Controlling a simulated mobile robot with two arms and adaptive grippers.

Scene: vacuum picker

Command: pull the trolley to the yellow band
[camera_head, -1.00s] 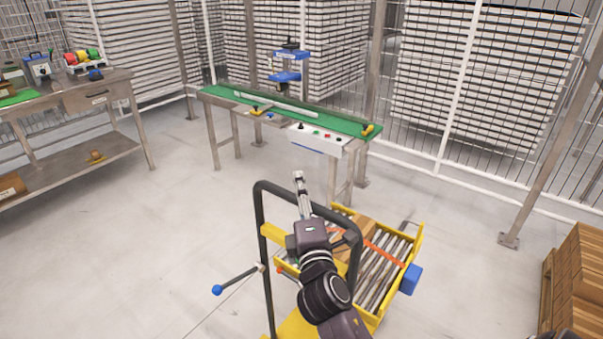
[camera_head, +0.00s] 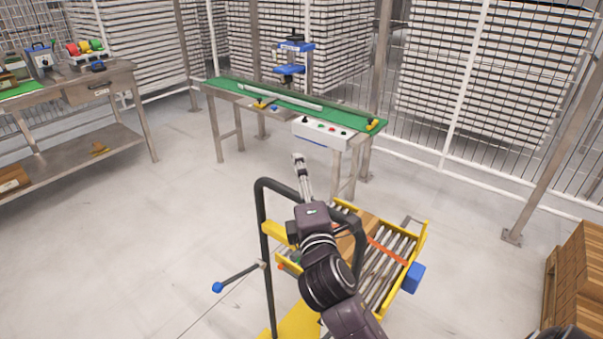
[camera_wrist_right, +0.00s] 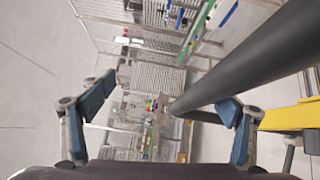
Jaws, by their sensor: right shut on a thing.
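The trolley stands at lower middle in the head view, with a dark tubular handle (camera_head: 262,235), a yellow frame (camera_head: 422,240) and a roller deck. A brown box (camera_head: 349,243) lies on the deck, and an orange strap (camera_head: 388,250) crosses it. The left gripper is out of view. No yellow floor band is visible.
A green-topped table (camera_head: 225,92) with a control box (camera_head: 321,132) stands just behind the trolley. A steel bench (camera_head: 130,80) is at left, a brown stack (camera_head: 580,275) at lower right. A blue-knobbed lever (camera_head: 217,287) sticks out left of the trolley. Floor at left is clear.

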